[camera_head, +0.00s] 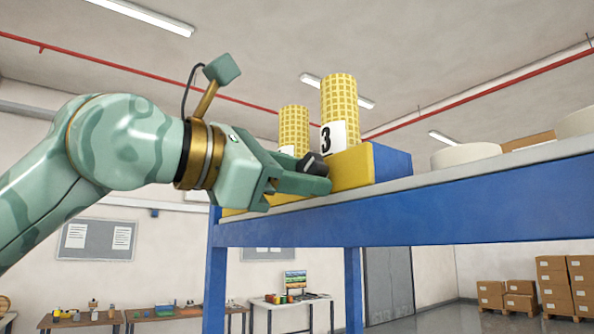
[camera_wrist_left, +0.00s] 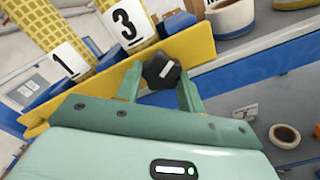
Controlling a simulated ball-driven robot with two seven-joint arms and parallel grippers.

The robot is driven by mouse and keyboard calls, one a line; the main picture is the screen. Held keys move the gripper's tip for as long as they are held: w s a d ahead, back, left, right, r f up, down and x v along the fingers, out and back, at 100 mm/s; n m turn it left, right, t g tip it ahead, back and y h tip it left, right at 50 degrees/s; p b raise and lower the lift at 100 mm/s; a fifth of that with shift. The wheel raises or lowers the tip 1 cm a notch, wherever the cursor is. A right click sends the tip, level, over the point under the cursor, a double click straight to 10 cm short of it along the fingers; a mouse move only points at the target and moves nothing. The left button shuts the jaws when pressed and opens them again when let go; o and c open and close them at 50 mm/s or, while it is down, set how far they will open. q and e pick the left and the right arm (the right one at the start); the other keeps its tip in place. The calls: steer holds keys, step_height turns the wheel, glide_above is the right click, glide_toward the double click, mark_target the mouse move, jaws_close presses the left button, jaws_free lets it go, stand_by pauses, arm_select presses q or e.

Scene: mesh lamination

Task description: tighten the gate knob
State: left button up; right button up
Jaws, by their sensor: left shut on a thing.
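The gate knob (camera_head: 313,164) is black and sits on the front of a yellow bar on the blue bench. It also shows in the left wrist view (camera_wrist_left: 161,71), dark and many-sided with a white mark on its face. My left gripper (camera_head: 318,180) is shut on the knob, with one green finger on each side of it in the left wrist view. The yellow bar (camera_head: 352,168) stands behind the knob, its front face showing. The far side of the knob is hidden. My right gripper is in neither view.
A yellow mesh roll with label 3 (camera_head: 339,100) and another with label 1 (camera_wrist_left: 66,62) stand behind the bar. Pale rolls (camera_head: 466,155) lie further right on the blue bench (camera_head: 430,219). Tables and stacked cardboard boxes (camera_head: 553,285) stand in the background.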

arm_select(q)
steer(key=shift+w+a+r+m+p, duration=0.1)
steer(key=shift+m+p, duration=0.2)
steer(key=shift+m, duration=1.3)
steer(key=shift+r+m+p, duration=0.1)
steer(key=shift+m+p, duration=0.15)
steer(key=shift+m, duration=1.35)
steer(key=o, duration=1)
steer(key=shift+w+f, duration=0.1)
steer(key=b+v, duration=0.3)
steer(key=v, duration=1.3)
